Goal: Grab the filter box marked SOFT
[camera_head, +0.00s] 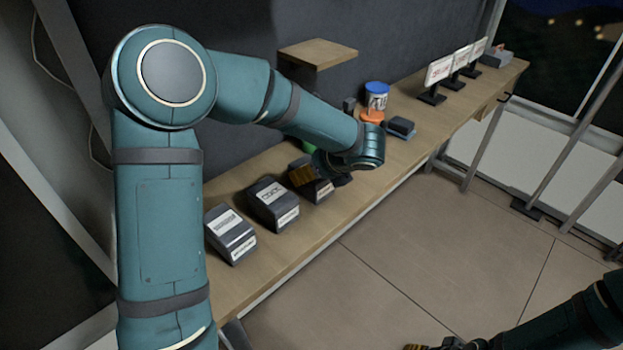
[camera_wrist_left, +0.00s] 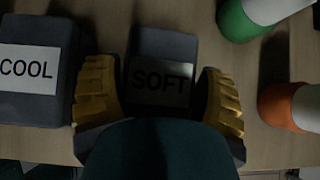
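The SOFT box (camera_wrist_left: 160,78) is dark grey with a shaded label, and lies between the two yellow fingers of my left gripper (camera_wrist_left: 160,103) in the left wrist view. The fingers are open, one on each side of the box; I cannot tell whether either touches it. In the head view the SOFT box (camera_head: 322,195) stands on the wooden counter, partly hidden by my left gripper (camera_head: 320,177). My right gripper (camera_head: 432,346) shows only in part at the bottom edge, far from the counter, and its opening is unclear.
The COOL box (camera_head: 273,204) stands close to the left of the SOFT box, with another grey box (camera_head: 231,233) beyond it. Green-and-white (camera_wrist_left: 245,18) and orange-and-white (camera_wrist_left: 290,105) items stand to the right. A wooden shelf (camera_head: 318,52) juts from the wall above the counter (camera_head: 300,240).

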